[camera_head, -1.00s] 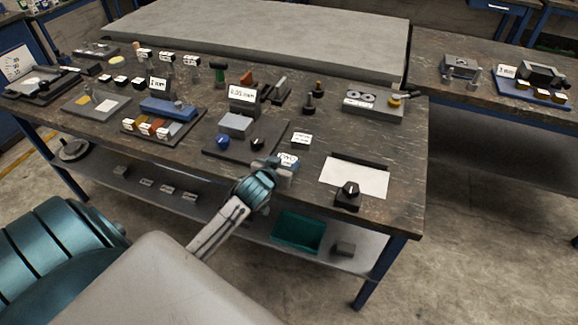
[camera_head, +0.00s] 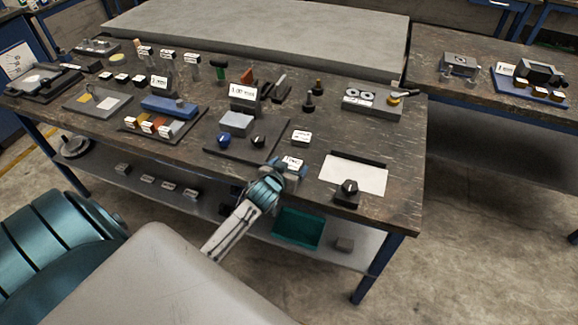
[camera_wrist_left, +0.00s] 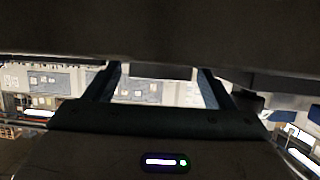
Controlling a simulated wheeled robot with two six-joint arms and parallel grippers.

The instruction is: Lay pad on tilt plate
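My left gripper (camera_head: 288,170) is at the bench's front edge, beside a small labelled block (camera_head: 292,162). The left wrist view shows its two fingers (camera_wrist_left: 155,88) apart with nothing visible held between them. A dark base with a blue knob and a black knob carries a light grey plate (camera_head: 237,124), which may be the tilt plate. It lies behind and left of the gripper. My right gripper is not in view.
A white sheet (camera_head: 352,174) and a black knob block (camera_head: 347,192) are right of the gripper. A small white-topped block (camera_head: 301,137) and a display sign (camera_head: 242,92) stand behind. A green bin (camera_head: 298,229) is on the lower shelf.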

